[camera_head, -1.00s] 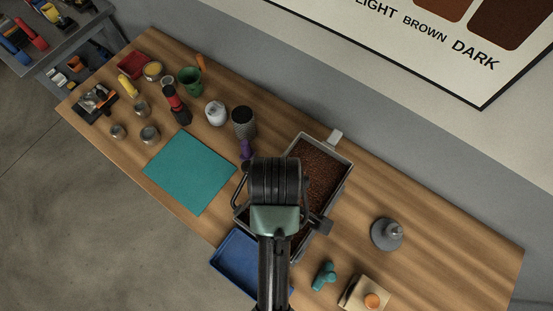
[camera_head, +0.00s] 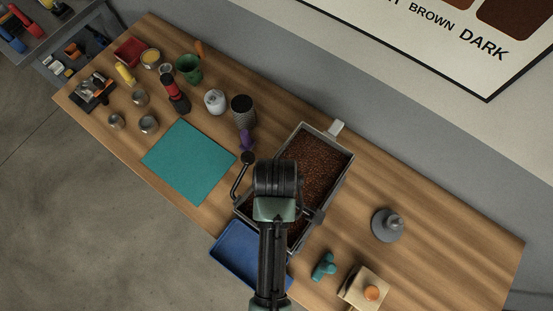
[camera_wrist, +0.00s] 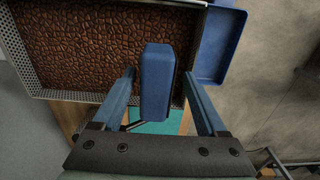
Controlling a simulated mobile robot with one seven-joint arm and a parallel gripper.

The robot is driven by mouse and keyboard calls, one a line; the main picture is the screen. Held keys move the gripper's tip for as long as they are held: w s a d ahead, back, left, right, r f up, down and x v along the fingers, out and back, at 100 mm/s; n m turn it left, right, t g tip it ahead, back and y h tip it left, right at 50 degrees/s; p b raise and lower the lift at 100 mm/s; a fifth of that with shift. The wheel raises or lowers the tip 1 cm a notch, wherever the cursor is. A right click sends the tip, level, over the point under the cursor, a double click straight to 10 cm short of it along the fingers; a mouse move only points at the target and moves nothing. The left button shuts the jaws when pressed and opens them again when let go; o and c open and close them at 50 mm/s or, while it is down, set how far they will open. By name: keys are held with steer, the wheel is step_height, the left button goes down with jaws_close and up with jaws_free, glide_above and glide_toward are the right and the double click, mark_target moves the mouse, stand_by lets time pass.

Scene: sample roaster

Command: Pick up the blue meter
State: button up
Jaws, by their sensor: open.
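The blue meter (camera_wrist: 157,82) is a blue block with rounded edges in the middle of the wrist view. It stands between the two fingers of my gripper (camera_wrist: 159,74), which are open, with a visible gap on each side. I cannot tell how far the fingertips are below or above its top. In the head view my arm hides the meter and my fingers.
A metal tray of brown beans (camera_head: 315,167) lies beside and under my arm. A blue tray (camera_head: 233,257) is at the table's front edge. A teal mat (camera_head: 188,162) lies left. A grey round-based object (camera_head: 387,225) and teal piece (camera_head: 323,267) stand right.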

steer(key=shift+w+f+p, duration=0.15)
steer(key=shift+f+p, duration=0.1)
steer(key=shift+f, duration=0.85)
steer(key=shift+w+f+p, duration=0.15)
steer(key=shift+f+p, duration=0.1)
steer(key=shift+f, duration=0.85)
steer(key=shift+c, duration=0.2)
jaws_close()
